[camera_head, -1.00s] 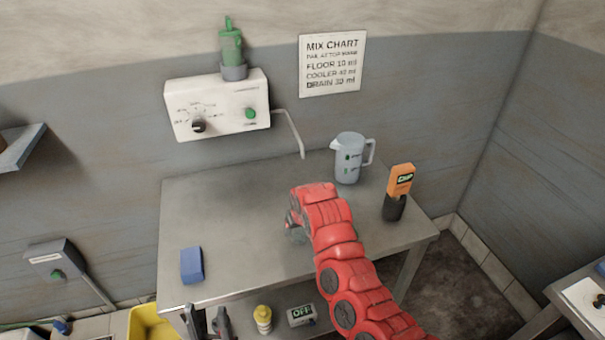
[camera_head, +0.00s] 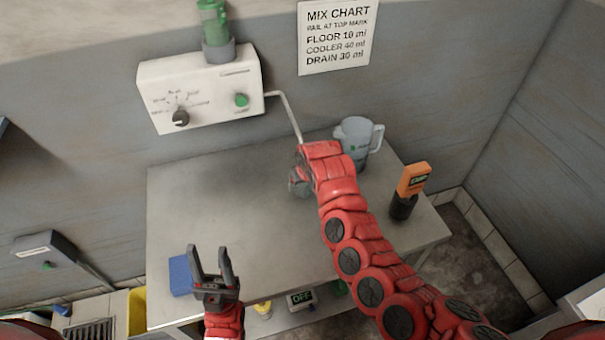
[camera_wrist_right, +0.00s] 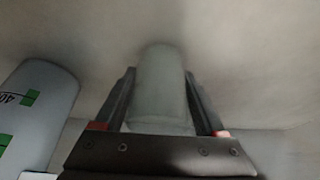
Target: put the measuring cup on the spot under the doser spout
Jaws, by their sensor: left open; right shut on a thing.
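The white doser (camera_head: 195,88) is on the wall, and its bent spout (camera_head: 288,108) comes down over the back of the steel table (camera_head: 215,205). My right gripper (camera_head: 298,182) is by the spout's lower end, low over the table. In the right wrist view it (camera_wrist_right: 160,80) is shut on a pale translucent cylinder, which looks like the measuring cup (camera_wrist_right: 160,95). In the head view my arm mostly hides the cup. The spot under the spout cannot be made out. My left gripper (camera_head: 210,258) is open and empty over the table's front left.
A grey jug (camera_head: 357,140) with green marks stands right behind my right gripper; it also shows in the wrist view (camera_wrist_right: 40,110). An orange and black device (camera_head: 412,182) stands at the table's right. A blue block (camera_head: 180,275) lies front left. The left middle of the table is clear.

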